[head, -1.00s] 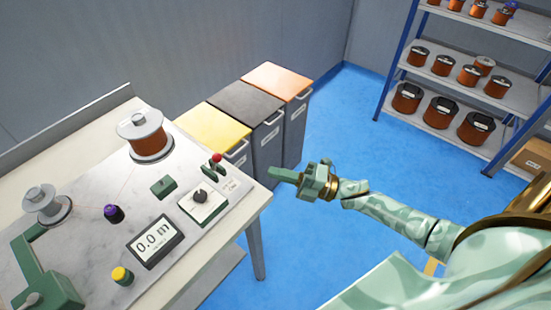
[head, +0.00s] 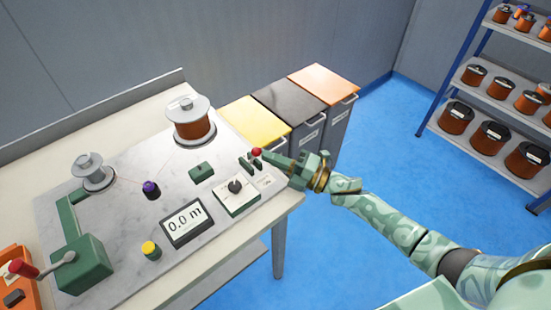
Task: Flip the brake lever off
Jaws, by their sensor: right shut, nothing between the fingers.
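The brake lever (head: 256,152), a small stalk with a red ball knob, stands at the right end of the winder's grey plate, by a dark green bracket (head: 247,163). My right gripper (head: 268,156) is shut and empty. Its fingertips are right beside the red knob, on its right side. I cannot tell whether they touch it. The fingers partly cover the area behind the lever. A small printed label (head: 266,181) lies in front of the lever, too small to read. My left gripper is out of view.
The plate carries a dial box (head: 236,196), a display reading 0.0 m (head: 186,222), a copper spool (head: 190,122), and a green block (head: 84,263) with a red-knobbed crank. Yellow, black and orange-lidded bins (head: 322,78) stand behind.

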